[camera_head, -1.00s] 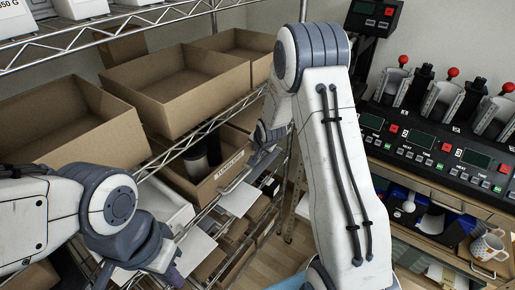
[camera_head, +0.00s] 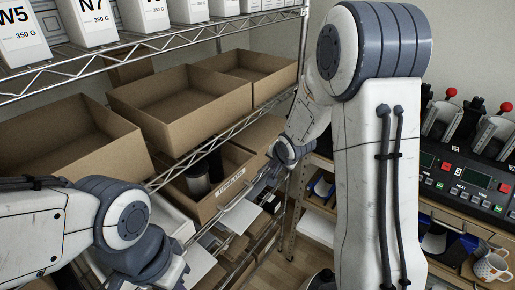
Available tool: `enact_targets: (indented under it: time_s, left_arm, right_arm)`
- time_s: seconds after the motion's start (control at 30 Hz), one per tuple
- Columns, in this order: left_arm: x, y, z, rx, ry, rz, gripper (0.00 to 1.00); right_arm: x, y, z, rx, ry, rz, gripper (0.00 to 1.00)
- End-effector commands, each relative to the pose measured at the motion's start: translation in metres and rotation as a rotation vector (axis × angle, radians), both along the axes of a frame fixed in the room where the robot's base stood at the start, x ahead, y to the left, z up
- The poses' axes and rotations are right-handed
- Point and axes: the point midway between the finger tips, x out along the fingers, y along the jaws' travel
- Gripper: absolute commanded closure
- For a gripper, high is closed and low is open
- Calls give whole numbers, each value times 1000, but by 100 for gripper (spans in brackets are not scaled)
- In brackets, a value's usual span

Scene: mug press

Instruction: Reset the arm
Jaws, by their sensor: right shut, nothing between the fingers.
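My right arm rises large on the right, bends at its elbow near the top, and reaches down toward the shelf. My right gripper (camera_head: 268,178) is small at its end, shut and empty, in front of the rack by the right end of a labelled cardboard box (camera_head: 232,187). I cannot tell whether it touches the box. My left arm comes in from the left in front of the rack. Its wrist shows at the bottom, and its fingers are not visible.
Open cardboard boxes (camera_head: 190,105) stand on the wire rack, with white labelled bags (camera_head: 90,22) above. Dark cups (camera_head: 197,178) stand in the labelled box.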

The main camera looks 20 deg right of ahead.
Motion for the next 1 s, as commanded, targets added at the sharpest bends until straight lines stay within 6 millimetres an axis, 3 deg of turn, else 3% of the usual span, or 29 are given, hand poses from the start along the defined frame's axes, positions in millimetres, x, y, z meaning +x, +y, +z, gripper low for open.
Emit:
enact_targets:
  time_s: [0.17, 0.27, 0.37, 0.5, 0.6, 0.7, 0.8, 0.9, 1.0]
  left_arm:
    - [0, 0, -5, 0, 0, 0, 100]
    - [0, 0, -19, 0, 0, 1, 100]
    - [0, 0, -40, 0, 0, 2, 100]
    - [0, 0, -68, 0, 0, 5, 100]
    - [0, 0, -84, 0, 1, 6, 100]
    - [0, 0, -95, 0, 1, 7, 100]
    - [0, 0, -101, 0, 1, 8, 100]
    - [0, 0, -103, 0, 1, 9, 100]
    - [0, 0, -103, 0, 1, 9, 100]
  right_arm:
    - [-4, 10, 0, -16, 11, 30, 100]
    - [-22, 42, -4, -75, 61, 144, 100]
    - [-60, 93, -9, -165, 144, 351, 100]
    - [-144, 157, -19, -276, 281, 718, 100]
    - [-206, 185, -26, -325, 361, 977, 100]
    - [-259, 198, -31, -351, 420, 1198, 100]
    - [-295, 202, -33, -364, 458, 1355, 100]
    - [-313, 203, -33, -367, 476, 1438, 100]
    - [-316, 202, -33, -368, 480, 1449, 100]
